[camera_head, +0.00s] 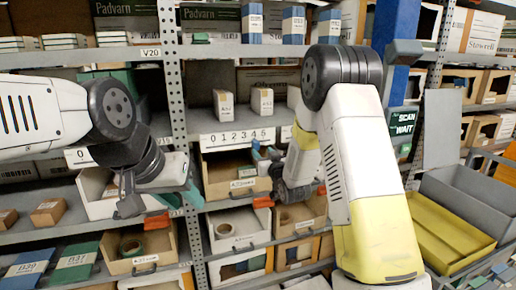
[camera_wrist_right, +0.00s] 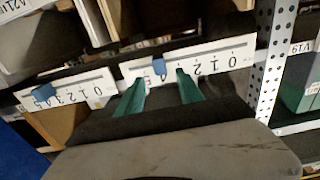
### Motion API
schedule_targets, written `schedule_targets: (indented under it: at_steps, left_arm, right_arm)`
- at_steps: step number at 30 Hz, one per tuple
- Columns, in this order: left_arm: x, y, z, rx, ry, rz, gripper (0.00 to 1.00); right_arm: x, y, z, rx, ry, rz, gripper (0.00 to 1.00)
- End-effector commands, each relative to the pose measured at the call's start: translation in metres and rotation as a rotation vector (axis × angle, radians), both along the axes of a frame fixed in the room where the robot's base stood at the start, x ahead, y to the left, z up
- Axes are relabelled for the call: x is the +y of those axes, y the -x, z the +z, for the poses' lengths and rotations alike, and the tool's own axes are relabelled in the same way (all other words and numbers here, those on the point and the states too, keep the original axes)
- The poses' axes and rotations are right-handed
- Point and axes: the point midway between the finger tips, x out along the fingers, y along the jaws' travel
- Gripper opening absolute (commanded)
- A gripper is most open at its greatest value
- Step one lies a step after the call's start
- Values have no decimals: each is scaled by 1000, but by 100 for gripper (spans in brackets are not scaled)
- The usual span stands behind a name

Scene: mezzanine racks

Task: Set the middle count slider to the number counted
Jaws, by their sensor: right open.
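The middle count slider is a white number plate (camera_head: 232,138) on a shelf edge, marked 0 to 5. In the right wrist view the plate (camera_wrist_right: 222,60) appears upside down, and its blue slider knob (camera_wrist_right: 158,66) stands toward the high-number end; the exact number is unclear. My right gripper (camera_wrist_right: 160,85) is open, with green fingertips on either side of the knob and apart from each other; contact cannot be told. In the head view it is partly hidden behind its arm. My left gripper (camera_head: 130,203) hangs before the left bay's bins. Two small cartons (camera_head: 224,107) (camera_head: 262,102) stand above the middle plate.
A neighbouring number plate (camera_wrist_right: 66,92) with a blue knob (camera_wrist_right: 43,92) shows in the wrist view. A perforated post (camera_head: 176,100) stands left of the middle plate. Open bins (camera_head: 240,240) fill the lower shelves. Grey and yellow trays (camera_head: 450,240) stand at right.

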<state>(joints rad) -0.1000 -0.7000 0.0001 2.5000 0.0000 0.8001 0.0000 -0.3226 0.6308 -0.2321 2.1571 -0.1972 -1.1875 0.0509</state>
Motion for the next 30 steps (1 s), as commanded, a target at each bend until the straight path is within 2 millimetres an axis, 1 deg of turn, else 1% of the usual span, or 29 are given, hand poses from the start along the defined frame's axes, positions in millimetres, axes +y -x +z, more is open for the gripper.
schedule_targets:
  at_steps: [6, 12, 17, 23, 24, 25, 29, 30]
  left_arm:
    - [0, 0, 0, 0, 0, 0, 36]
    - [0, 0, 0, 0, 0, 0, 36]
    - [0, 0, 0, 0, 0, 0, 36]
    - [0, 0, 0, 0, 0, 0, 36]
    - [0, 0, 0, 0, 0, 0, 36]
    - [0, 0, 0, 0, 0, 0, 36]
    - [0, 0, 0, 0, 0, 0, 36]
    - [0, 0, 0, 0, 0, 0, 36]
  right_arm:
    - [11, -34, 0, -1, 1, 0, 44]
    - [19, -58, 0, 0, -1, 0, 44]
    - [21, -66, 1, 1, -1, -1, 44]
    - [21, -66, 1, 2, 0, -1, 44]
    - [21, -66, 1, 2, 0, -1, 42]
    - [21, -66, 1, 2, 0, -1, 36]
    - [21, -66, 1, 2, 0, -1, 10]
    - [21, -66, 1, 2, 0, -1, 2]
